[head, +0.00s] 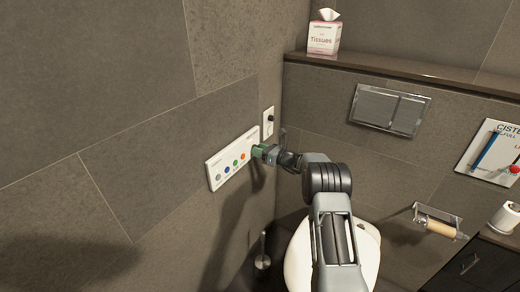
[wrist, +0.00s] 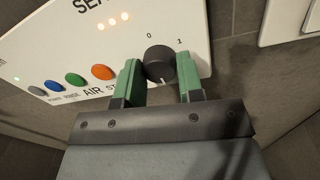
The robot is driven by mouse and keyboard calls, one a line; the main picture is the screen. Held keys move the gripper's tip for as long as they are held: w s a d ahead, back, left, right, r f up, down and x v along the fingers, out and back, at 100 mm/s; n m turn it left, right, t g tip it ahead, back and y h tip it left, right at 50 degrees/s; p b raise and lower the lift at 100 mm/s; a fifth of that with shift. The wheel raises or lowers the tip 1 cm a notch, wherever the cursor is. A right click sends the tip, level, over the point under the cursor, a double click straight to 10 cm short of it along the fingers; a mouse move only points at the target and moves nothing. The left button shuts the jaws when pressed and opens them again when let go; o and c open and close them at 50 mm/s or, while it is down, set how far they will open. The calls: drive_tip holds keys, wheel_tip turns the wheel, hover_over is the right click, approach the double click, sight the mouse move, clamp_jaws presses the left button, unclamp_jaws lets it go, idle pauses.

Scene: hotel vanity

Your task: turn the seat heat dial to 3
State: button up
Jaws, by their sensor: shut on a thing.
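The white seat control panel (head: 214,172) is on the left wall in the head view. It also fills the upper left of the wrist view (wrist: 60,45). The round black dial (wrist: 158,62) is at its right end, with the marks 0 and 1 above it; other marks are hidden. A short pale line on the dial points down toward my gripper's body. My gripper (wrist: 160,78) has its green fingers on either side of the dial and is shut on it. In the head view my gripper (head: 262,152) hides the dial.
Grey, blue, green and orange buttons (wrist: 75,80) line the panel left of the dial. A white plate with a black knob (head: 268,118) is just right. The toilet (head: 298,262) is below my arm; a tissue box (head: 324,36) stands on the ledge.

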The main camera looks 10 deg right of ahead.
drive_tip(key=shift+f, duration=0.1)
idle(0.3)
drive_tip(key=o, duration=0.9)
drive_tip(key=v, duration=1.4)
